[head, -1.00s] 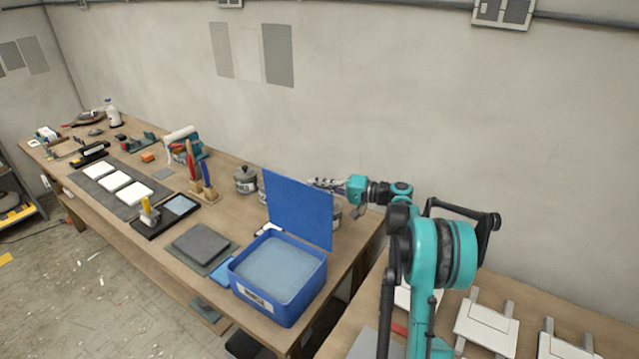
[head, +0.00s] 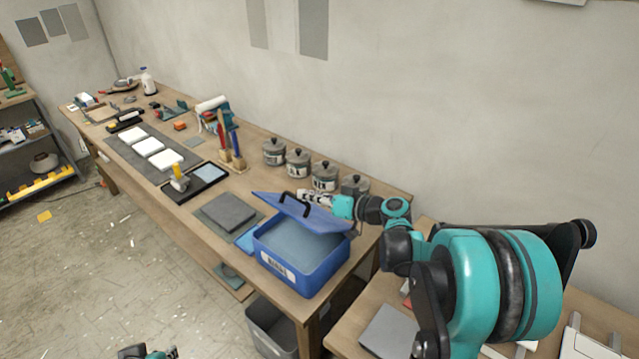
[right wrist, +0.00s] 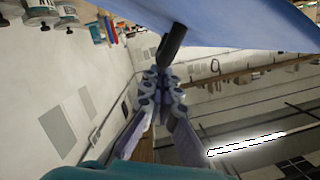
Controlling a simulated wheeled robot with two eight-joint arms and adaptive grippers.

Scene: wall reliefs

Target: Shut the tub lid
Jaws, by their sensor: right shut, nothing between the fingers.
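The blue tub (head: 290,277) stands near the right end of the long workbench, with a grey-blue surface showing inside. Its blue lid (head: 270,207) is hinged at the back and leans low over the tub, partly open with a gap at the front. A black handle (head: 292,203) is on the lid's outer face. My right gripper (head: 308,196) is shut and empty behind the lid, close to the handle. In the right wrist view its fingertips (right wrist: 160,80) are near the dark handle (right wrist: 172,45) under the blue lid; contact is unclear. A piece of my left arm (head: 150,353) shows at the bottom edge.
Several lidded grey pots (head: 324,177) stand behind the tub along the wall. A grey slab (head: 228,211) lies left of the tub. A grey bin (head: 270,328) is under the bench. A second table with white pieces (head: 595,345) is at the right.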

